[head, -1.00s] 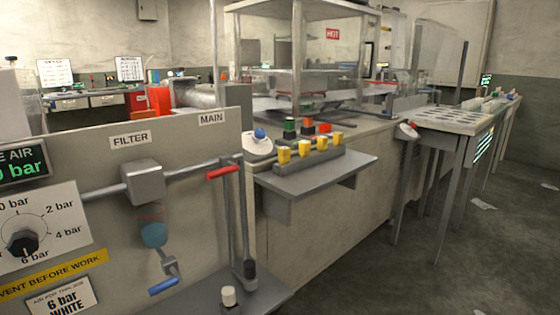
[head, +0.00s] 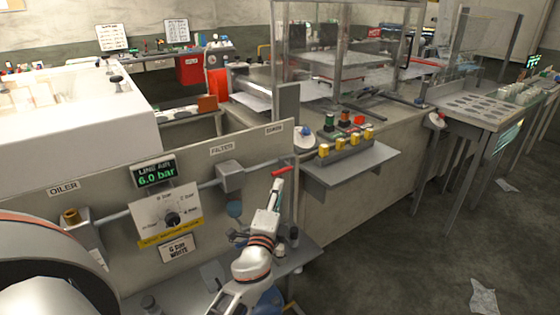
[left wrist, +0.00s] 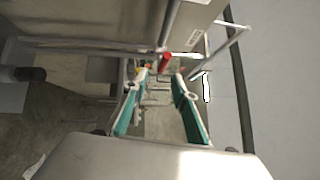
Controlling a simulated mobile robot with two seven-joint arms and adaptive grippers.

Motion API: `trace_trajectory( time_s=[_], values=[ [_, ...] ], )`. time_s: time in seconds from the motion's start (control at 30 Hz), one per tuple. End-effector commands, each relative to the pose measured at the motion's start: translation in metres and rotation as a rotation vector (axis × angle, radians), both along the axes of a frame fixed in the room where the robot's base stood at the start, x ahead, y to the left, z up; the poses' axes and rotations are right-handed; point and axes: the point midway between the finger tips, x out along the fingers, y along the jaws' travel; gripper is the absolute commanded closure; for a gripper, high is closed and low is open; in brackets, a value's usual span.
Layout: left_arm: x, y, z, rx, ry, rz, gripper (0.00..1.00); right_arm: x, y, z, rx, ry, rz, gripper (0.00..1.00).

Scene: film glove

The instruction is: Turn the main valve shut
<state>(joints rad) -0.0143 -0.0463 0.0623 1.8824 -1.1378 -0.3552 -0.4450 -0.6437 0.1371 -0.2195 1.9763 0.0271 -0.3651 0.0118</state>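The main valve's red lever handle (head: 282,170) sits at the right end of the air pipe (head: 203,184), below the MAIN label (head: 273,129). In the head view it lies roughly along the pipe. My left gripper (head: 276,187) is just in front of and below the handle. In the left wrist view the gripper (left wrist: 154,78) is open, its two teal-padded fingers apart. The red handle (left wrist: 164,62) shows beyond the fingertips, close to the gap. I cannot tell whether they touch. My right gripper is not in view.
The line display (head: 153,174) reads 6.0 bar. A grey shelf (head: 345,168) with yellow-topped parts stands right of the valve. Open floor (head: 400,255) lies right.

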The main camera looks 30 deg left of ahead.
Motion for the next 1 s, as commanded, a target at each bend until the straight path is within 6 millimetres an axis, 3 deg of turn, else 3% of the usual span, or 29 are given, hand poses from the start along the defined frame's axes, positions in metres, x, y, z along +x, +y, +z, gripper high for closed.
trace_trajectory(
  time_s=[0.03,0.23,0.63,1.0],
  values=[
    [0.002,0.005,0.008,0.023,0.002,0.015,0.72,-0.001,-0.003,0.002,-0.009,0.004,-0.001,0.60],
    [0.013,0.014,0.010,0.052,0.011,0.029,0.72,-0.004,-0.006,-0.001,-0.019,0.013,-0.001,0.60],
    [0.065,0.035,0.017,0.049,0.011,0.028,0.72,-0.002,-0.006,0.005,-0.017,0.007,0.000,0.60],
    [0.075,0.038,0.018,0.047,0.011,0.027,0.72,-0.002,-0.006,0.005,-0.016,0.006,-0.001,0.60]
  ],
)
